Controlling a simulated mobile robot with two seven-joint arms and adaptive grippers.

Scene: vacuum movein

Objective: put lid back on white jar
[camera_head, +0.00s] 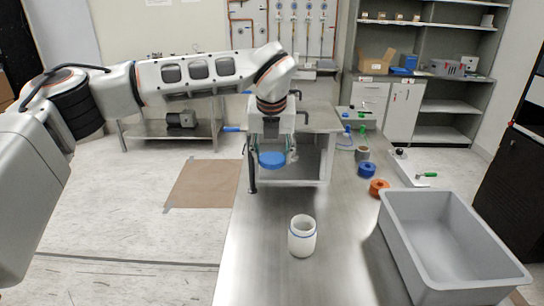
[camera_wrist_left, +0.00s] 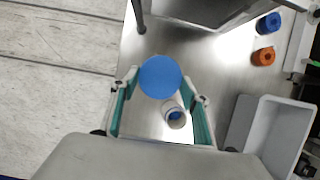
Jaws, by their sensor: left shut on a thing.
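The white jar (camera_head: 302,237) stands upright and open on the steel table, with a thin blue ring below its rim. It also shows in the left wrist view (camera_wrist_left: 175,116), partly behind the lid. The round blue lid (camera_head: 271,160) is held between the fingers of my left gripper (camera_head: 273,157), which is shut on it. The lid looks roughly level, above the table and apart from the jar, farther back and a little left of it in the head view. In the left wrist view the lid (camera_wrist_left: 160,77) sits between the fingertips. My right gripper is not in view.
A grey bin (camera_head: 440,245) stands right of the jar.

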